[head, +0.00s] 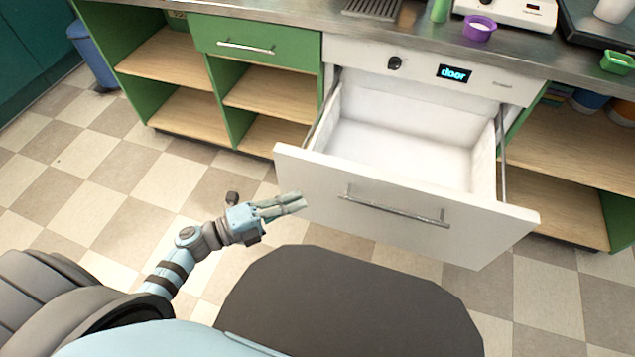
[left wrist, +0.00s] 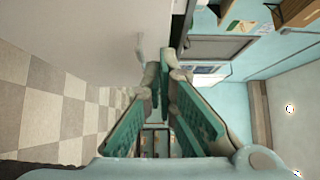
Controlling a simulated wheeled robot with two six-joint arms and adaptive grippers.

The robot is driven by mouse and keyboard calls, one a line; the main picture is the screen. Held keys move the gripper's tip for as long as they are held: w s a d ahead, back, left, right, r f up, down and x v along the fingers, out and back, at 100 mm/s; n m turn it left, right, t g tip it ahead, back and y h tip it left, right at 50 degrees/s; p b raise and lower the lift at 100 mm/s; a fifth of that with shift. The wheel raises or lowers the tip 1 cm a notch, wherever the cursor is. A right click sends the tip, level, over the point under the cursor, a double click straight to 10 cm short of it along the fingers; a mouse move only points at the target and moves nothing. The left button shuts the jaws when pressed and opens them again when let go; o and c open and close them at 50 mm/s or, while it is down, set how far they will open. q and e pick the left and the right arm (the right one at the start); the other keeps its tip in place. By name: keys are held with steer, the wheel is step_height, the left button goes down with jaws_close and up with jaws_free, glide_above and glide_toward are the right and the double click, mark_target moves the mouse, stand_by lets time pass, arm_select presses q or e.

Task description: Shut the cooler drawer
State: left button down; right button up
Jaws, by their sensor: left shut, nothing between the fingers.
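The white cooler drawer (head: 400,214) is pulled far out from under the counter in the head view. Its inside is empty and a metal bar handle (head: 394,207) runs across its front. The unit's panel above has a black knob and a display (head: 455,74) reading "door". My left gripper (head: 300,203) is shut and empty, close to the left part of the drawer front; I cannot tell whether it touches. In the left wrist view the gripper (left wrist: 164,62) has its fingertips together, with a pale surface beside them. My right gripper is out of view.
A green cabinet with a shut drawer (head: 256,41) and open shelves stands left of the cooler. More open shelves (head: 570,146) are on the right. The countertop holds a purple cup (head: 479,28) and a green container (head: 617,62). The checkered floor on the left is clear.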

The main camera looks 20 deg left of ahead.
mark_target(337, 173)
arm_select(q)
steer(key=w+d, duration=0.1)
steer(key=w, duration=0.1)
steer(key=w+d+b, duration=0.1)
steer(key=w, duration=0.2)
steer(key=w+d, duration=0.1)
steer(key=w, duration=0.1)
steer(key=shift+w+d, duration=0.15)
steer(key=shift+w, duration=0.15)
